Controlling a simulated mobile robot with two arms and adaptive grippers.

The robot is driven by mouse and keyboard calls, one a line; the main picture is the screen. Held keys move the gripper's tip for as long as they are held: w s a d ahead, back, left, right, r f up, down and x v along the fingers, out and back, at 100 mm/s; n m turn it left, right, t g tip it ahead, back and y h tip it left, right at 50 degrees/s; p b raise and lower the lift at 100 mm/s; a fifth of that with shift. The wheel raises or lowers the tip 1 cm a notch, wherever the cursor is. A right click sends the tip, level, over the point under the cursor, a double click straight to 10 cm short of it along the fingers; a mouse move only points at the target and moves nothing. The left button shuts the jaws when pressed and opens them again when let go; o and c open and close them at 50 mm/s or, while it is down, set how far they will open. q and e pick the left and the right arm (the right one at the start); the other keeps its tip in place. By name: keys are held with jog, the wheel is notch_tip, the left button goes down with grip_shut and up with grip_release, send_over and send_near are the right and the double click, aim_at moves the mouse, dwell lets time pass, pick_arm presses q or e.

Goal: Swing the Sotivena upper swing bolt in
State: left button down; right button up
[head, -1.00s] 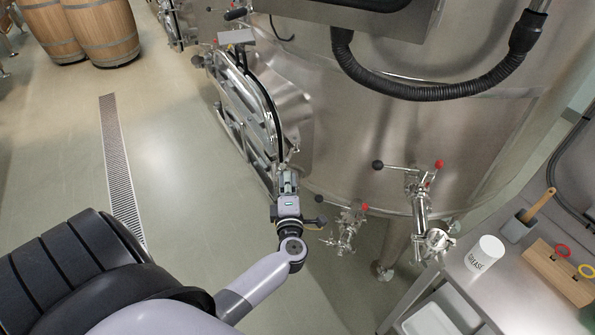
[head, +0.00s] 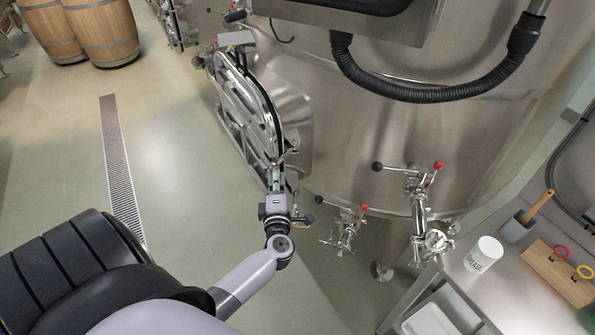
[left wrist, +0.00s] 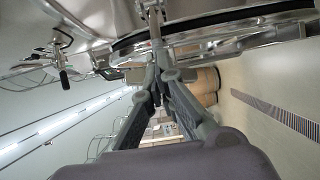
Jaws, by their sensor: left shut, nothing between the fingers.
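The steel vat's oval door (head: 240,105) stands edge-on at the vat's left side in the head view; its rim (left wrist: 215,28) crosses the top of the left wrist view. My left gripper (head: 274,178) is at the door's near end, its fingers shut and empty. In the left wrist view its fingertips (left wrist: 156,48) are close to a short metal rod (left wrist: 155,20) at the rim; I cannot tell whether they touch or whether this is the upper swing bolt. A dark-handled fitting (left wrist: 63,75) hangs to the left. My right gripper is not in view.
Valves with red and black knobs (head: 418,195) stick out at the vat's lower front. A steel worktable (head: 500,300) with a grease pot (head: 484,255) stands at the right. Barrels (head: 100,30) are at the back left. The floor left of the door is clear.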

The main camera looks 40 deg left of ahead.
pick_arm(q)
jog(key=shift+s+a, duration=0.15)
jog(key=shift+a, duration=2.35)
jog(key=shift+w+a+r, duration=0.1)
jog(key=shift+w+a, duration=0.1)
jog(key=shift+a, duration=0.25)
jog(key=shift+w+a+r, duration=0.1)
jog(key=shift+w+a, duration=0.05)
jog(key=shift+a, duration=0.3)
jog(key=shift+s+d+f, duration=0.1)
jog(key=shift+d, duration=0.05)
